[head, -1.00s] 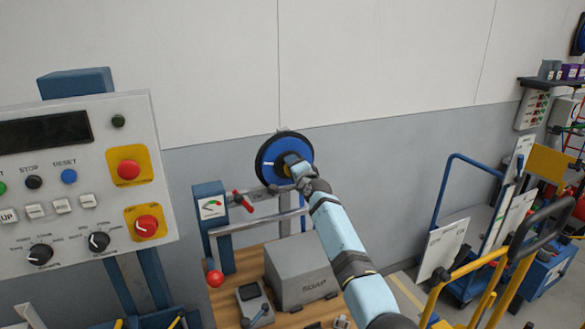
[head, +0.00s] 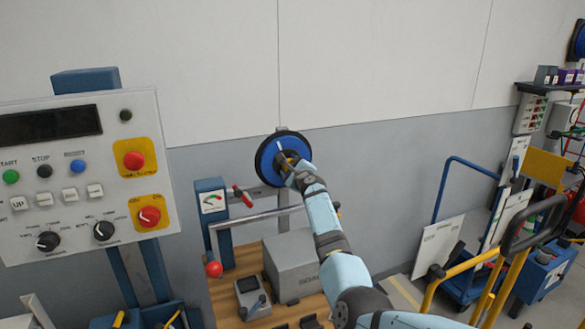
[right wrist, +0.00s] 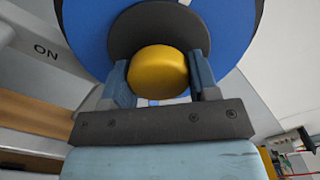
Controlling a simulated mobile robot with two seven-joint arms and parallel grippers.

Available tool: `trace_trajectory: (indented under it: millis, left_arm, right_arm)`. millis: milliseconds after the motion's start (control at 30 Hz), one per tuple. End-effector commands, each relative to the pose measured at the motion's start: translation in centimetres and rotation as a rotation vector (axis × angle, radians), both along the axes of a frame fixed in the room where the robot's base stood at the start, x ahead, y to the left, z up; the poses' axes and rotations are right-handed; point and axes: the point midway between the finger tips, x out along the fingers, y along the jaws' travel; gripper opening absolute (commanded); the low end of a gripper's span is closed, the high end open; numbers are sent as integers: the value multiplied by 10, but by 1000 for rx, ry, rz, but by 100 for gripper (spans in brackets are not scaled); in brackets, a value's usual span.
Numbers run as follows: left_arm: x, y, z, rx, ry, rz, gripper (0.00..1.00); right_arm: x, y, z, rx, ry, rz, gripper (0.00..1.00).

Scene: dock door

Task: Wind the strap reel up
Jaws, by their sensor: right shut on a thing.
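The strap reel (head: 269,158) is a blue disc with a dark rim, mounted on a post in front of the wall in the head view. A short white mark on its face points up, slightly left. Its blue face also shows in the right wrist view (right wrist: 238,22), with a dark grey hub (right wrist: 160,27) and a yellow knob (right wrist: 158,72) at its middle. My right gripper (head: 290,167) reaches the reel's centre, its fingers on either side of the knob, shut on it. The gripper hides part of the reel in the head view. My left gripper is out of view.
Below the reel, a wooden bench (head: 230,288) carries a grey box (head: 293,268) and a small meter (head: 252,297). A gauge post (head: 211,203) and a red-ended lever (head: 214,269) stand left. A control panel (head: 75,190) fills the left; trolleys (head: 465,275) stand right.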

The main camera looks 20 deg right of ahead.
Motion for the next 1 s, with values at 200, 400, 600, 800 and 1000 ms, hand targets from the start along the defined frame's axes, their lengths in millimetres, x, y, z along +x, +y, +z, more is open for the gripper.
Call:
trace_trajectory:
  millis: [200,400,600,800,1000]
  left_arm:
    - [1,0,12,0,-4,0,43]
    - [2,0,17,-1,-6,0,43]
    - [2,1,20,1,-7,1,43]
    - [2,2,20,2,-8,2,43]
    - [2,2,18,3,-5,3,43]
  right_arm:
    - [0,2,1,173,6,1,12]
    - [0,2,0,287,11,1,12]
    - [0,2,-1,352,13,1,12]
    - [0,2,-1,377,12,1,12]
    - [0,2,-1,381,12,1,12]
